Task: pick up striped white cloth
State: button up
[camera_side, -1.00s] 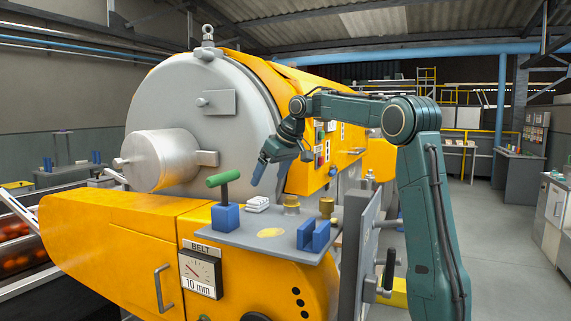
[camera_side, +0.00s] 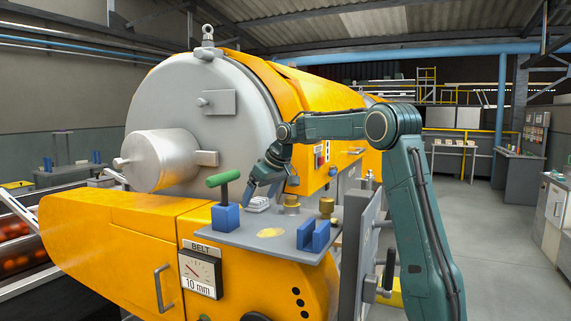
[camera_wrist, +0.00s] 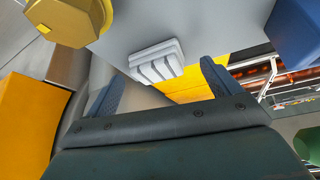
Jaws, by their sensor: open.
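The striped white cloth (camera_side: 257,204) lies folded on the grey shelf (camera_side: 262,240), near its back edge. In the wrist view the cloth (camera_wrist: 157,62) shows white with grey stripes, ahead of and between my two blue fingers. My gripper (camera_side: 258,192) is just above and beside the cloth in the side view. In the wrist view my gripper (camera_wrist: 162,88) is open, with nothing between its fingers. I cannot tell whether a finger touches the cloth.
A blue block with a green-handled tool (camera_side: 226,215) stands left of the cloth. A brass hex piece (camera_side: 291,204) stands close on its right, with another brass piece (camera_side: 326,207) beyond. A slotted blue block (camera_side: 313,234) sits at the shelf's right. The large steel drum (camera_side: 205,125) rises behind.

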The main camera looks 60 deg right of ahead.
jog(key=shift+w+f, duration=0.3)
jog(key=shift+f, duration=0.2)
jog(key=shift+c, duration=0.2)
jog(key=c, duration=1)
